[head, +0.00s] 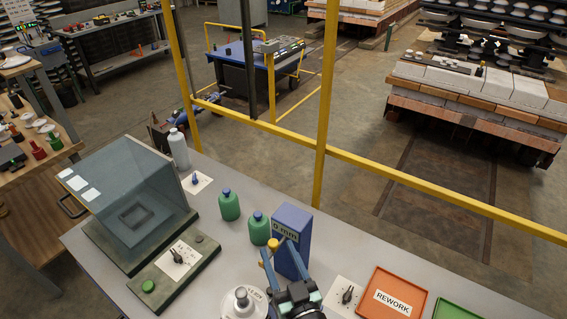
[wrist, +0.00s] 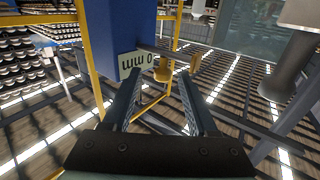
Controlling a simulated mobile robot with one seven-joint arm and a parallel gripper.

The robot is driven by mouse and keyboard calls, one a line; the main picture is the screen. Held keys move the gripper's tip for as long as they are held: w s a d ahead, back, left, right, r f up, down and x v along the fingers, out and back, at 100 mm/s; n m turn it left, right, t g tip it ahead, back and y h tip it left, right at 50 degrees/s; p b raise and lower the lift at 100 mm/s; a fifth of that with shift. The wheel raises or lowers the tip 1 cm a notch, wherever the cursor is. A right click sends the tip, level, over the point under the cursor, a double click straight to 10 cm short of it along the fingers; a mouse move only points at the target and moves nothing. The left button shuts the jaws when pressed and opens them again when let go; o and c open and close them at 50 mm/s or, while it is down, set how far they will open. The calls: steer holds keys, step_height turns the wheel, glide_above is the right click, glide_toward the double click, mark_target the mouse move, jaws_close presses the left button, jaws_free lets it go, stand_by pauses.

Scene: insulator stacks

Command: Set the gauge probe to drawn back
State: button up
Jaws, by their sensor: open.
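The gauge is a blue upright block (head: 293,222) with a "0 mm" label on the bench. A yellow knob (head: 272,243), which seems to be the gauge probe's end, shows at its left side. I cannot tell whether a finger touches the knob.
Two green bottles (head: 229,205) stand left of the gauge. A dial plate (head: 346,297) and an orange REWORK tray (head: 393,294) lie to the right. A yellow rail (head: 395,176) runs behind the bench.

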steer(key=a+v, duration=0.1)
steer(key=v, duration=0.9)
steer(key=w+d+r+m+t+h+b, duration=0.2)
steer(key=w+d+r+m+h, duration=0.15)
steer(key=r+h, duration=0.45)
steer(key=w+d+r+m+t+h+b, duration=0.25)
steer(key=d+r, duration=0.25)
steer(key=r, duration=0.8)
steer(key=a+r+n+y+b, duration=0.1)
steer(key=a+r+n+y, duration=0.2)
steer(key=a, duration=0.4)
steer(key=s+a+r+n+y+b, duration=0.1)
steer(key=a+r+n+y, duration=0.2)
steer(key=a+r+y, duration=0.3)
steer(key=shift+s+a+n+b, duration=0.35)
steer(key=shift+a+n+b, duration=0.05)
steer(key=shift+a, duration=0.2)
steer(key=shift+r+y, duration=0.2)
steer(key=shift+y, duration=0.05)
